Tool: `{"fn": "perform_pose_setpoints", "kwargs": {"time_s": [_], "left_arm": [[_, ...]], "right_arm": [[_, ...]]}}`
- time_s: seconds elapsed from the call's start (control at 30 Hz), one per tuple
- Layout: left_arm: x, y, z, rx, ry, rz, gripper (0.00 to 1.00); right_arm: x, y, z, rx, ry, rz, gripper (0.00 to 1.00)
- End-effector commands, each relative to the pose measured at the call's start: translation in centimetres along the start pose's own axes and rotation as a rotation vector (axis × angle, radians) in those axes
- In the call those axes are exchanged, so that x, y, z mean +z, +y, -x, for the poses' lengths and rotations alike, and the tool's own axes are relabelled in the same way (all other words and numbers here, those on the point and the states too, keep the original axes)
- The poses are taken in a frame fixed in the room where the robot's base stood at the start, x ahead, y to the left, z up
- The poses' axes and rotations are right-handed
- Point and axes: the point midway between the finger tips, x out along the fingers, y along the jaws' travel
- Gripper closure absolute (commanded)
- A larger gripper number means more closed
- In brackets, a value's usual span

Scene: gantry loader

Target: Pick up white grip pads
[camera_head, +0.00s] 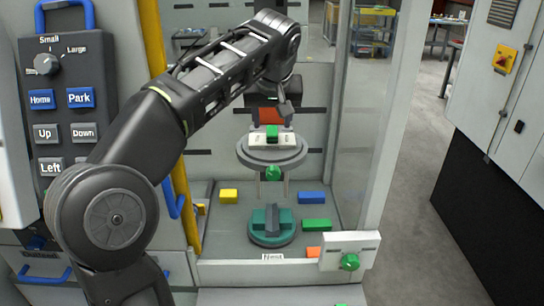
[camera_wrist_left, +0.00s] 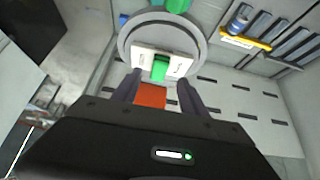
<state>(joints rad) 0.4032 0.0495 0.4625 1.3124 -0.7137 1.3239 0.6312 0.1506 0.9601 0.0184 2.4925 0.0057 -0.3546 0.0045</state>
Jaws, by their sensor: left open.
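The white grip pads (camera_head: 272,139) sit on either side of a green block, on a grey round disc (camera_head: 271,155) inside the machine. In the left wrist view, the white grip pads (camera_wrist_left: 176,68) and the green block (camera_wrist_left: 159,67) show just beyond my fingertips. My left gripper (camera_head: 285,106) is above the disc in the head view, partly hidden by its own wrist. In the wrist view my left gripper (camera_wrist_left: 159,78) is open, its two dark fingers apart with nothing held between them. My right gripper is in no view.
A dark teal fixture (camera_head: 272,225) stands on the floor below the disc, with yellow (camera_head: 229,196), blue (camera_head: 311,198) and green (camera_head: 316,225) blocks around it. A control panel (camera_head: 65,110) is at left. A clear side panel (camera_head: 360,110) bounds the right.

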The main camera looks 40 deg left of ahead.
Motion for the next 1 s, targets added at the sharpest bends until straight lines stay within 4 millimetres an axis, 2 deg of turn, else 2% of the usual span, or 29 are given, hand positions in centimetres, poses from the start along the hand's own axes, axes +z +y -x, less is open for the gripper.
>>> {"fn": "perform_pose_setpoints", "kwargs": {"time_s": [0.17,0.53,1.0], "left_arm": [[-0.1,0.0,-0.3,-0.001,-0.001,0.000,0.49],[-0.4,0.1,-4.9,0.000,-0.002,0.000,0.49],[-0.4,0.1,-5.2,0.001,0.000,0.001,0.49]], "right_arm": [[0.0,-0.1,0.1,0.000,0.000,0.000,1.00],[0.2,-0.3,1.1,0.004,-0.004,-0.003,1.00],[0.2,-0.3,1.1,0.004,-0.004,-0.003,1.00]]}}
